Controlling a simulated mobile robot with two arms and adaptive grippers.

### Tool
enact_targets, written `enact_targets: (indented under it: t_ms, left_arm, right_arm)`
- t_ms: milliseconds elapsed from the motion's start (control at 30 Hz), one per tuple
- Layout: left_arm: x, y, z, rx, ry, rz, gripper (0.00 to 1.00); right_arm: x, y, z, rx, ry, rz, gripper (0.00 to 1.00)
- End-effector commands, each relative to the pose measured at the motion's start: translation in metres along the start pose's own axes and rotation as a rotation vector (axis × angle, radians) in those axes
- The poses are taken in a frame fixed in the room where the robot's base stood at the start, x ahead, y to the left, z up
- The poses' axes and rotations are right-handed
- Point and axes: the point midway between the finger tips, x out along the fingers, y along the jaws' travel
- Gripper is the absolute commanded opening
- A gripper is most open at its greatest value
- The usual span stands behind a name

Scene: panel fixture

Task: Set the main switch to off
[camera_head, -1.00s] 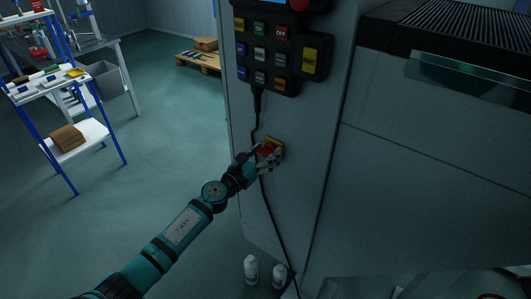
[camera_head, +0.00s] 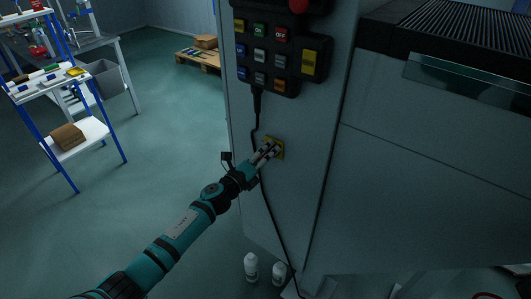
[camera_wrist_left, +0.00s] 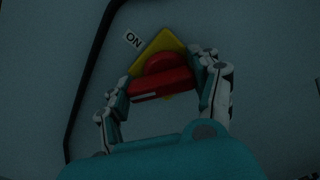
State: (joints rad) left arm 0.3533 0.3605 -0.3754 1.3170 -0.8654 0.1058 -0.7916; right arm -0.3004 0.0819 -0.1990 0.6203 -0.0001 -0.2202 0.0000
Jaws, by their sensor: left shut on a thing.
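The main switch is a red rotary knob (camera_wrist_left: 165,77) on a yellow plate (camera_head: 278,147), mounted on the grey cabinet's front. In the head view my fingers hide most of the knob. My left gripper (camera_head: 268,151) is at the switch, shut on the knob. In the left wrist view its fingers (camera_wrist_left: 164,88) stand at the two ends of the knob's bar. A small ON label (camera_wrist_left: 133,39) sits beside the plate's upper left corner. No OFF label shows there. My right gripper is not in view.
A black button panel (camera_head: 272,62) is above the switch. A black cable (camera_head: 256,115) hangs from it, passing just left of the switch. White bottles (camera_head: 251,267) stand on the floor below. A blue-framed shelf (camera_head: 85,130) is at left, with open floor between.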

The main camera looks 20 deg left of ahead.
Motion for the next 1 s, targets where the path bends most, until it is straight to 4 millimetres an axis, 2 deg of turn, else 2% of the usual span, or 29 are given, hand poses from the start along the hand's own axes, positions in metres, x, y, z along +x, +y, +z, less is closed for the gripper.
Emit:
enact_targets:
  t_ms: [500,1000]
  left_arm:
    - [-0.001,0.001,-0.003,-0.416,0.001,0.003,0.31]
    - [-0.001,0.001,-0.005,-0.552,0.001,0.003,0.31]
  right_arm:
    - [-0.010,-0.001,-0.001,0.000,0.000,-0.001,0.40]
    - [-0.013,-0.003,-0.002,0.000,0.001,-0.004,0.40]
